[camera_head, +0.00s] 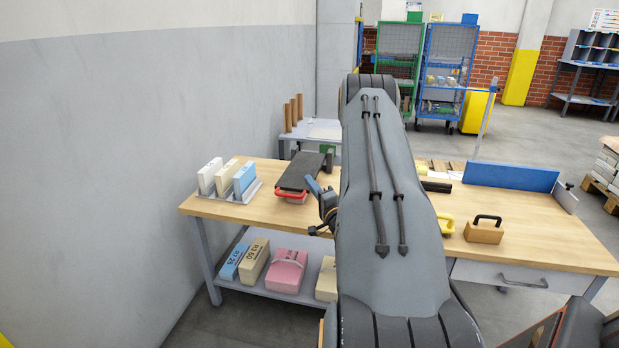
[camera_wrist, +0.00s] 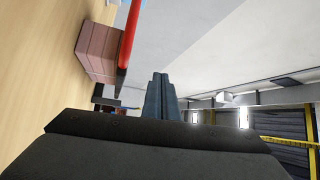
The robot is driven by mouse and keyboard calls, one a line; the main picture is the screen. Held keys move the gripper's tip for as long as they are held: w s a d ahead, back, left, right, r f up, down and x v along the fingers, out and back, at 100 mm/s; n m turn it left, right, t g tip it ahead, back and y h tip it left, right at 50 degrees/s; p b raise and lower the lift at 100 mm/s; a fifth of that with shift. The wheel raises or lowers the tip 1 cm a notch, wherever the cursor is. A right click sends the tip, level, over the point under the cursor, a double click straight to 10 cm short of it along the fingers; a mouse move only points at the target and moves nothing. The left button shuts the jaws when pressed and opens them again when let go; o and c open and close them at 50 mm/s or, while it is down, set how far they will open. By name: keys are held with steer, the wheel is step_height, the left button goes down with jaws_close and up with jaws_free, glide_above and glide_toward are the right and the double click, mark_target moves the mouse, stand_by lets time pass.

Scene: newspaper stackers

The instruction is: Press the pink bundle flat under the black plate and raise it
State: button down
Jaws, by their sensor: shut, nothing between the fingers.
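The black plate (camera_head: 301,171) lies roughly level above the table's left part, with a red handle (camera_head: 291,194) at its near end. The red handle shows as a bar in the wrist view (camera_wrist: 131,33). A pink bundle (camera_wrist: 96,50) sits on the wooden table beside the red bar in the wrist view. In the head view only a thin pale pink strip shows under the handle. My gripper (camera_head: 313,185) is shut and empty, just right of the handle. Its fingers (camera_wrist: 160,92) are together in the wrist view. Whether they touch the handle, I cannot tell.
A tray with white, cream and blue bundles (camera_head: 243,180) stands left of the plate. Another pink bundle (camera_head: 287,270) lies on the lower shelf among other bundles. A wooden block with a black handle (camera_head: 484,230) and a blue panel (camera_head: 511,176) are at right.

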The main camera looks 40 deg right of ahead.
steer(key=shift+f, duration=0.55)
steer(key=shift+s, duration=0.1)
steer(key=v, duration=0.8)
steer(key=w+a+r+n+g+y, duration=0.2)
steer(key=w+a+r+n+g, duration=0.1)
steer(key=w+a+n+g, duration=0.25)
steer(key=a+r+n+g+y+p, duration=0.1)
steer(key=a+r+n+g+p, duration=0.2)
steer(key=a, duration=0.9)
steer(key=s+a+r+n+g, duration=0.3)
steer(key=s+a, duration=0.4)
steer(key=s, duration=0.2)
steer(key=s+a+r+n+g+y+p, duration=0.1)
steer(key=s+a+r+n+g, duration=0.2)
steer(key=s+a, duration=0.5)
steer(key=s+a+r+n+g+y+p, duration=0.1)
steer(key=s+a+r+n+g, duration=0.2)
steer(key=s+a, duration=0.5)
steer(key=s+n+g, duration=0.1)
steer(key=s+g, duration=0.1)
steer(key=shift+s, duration=0.35)
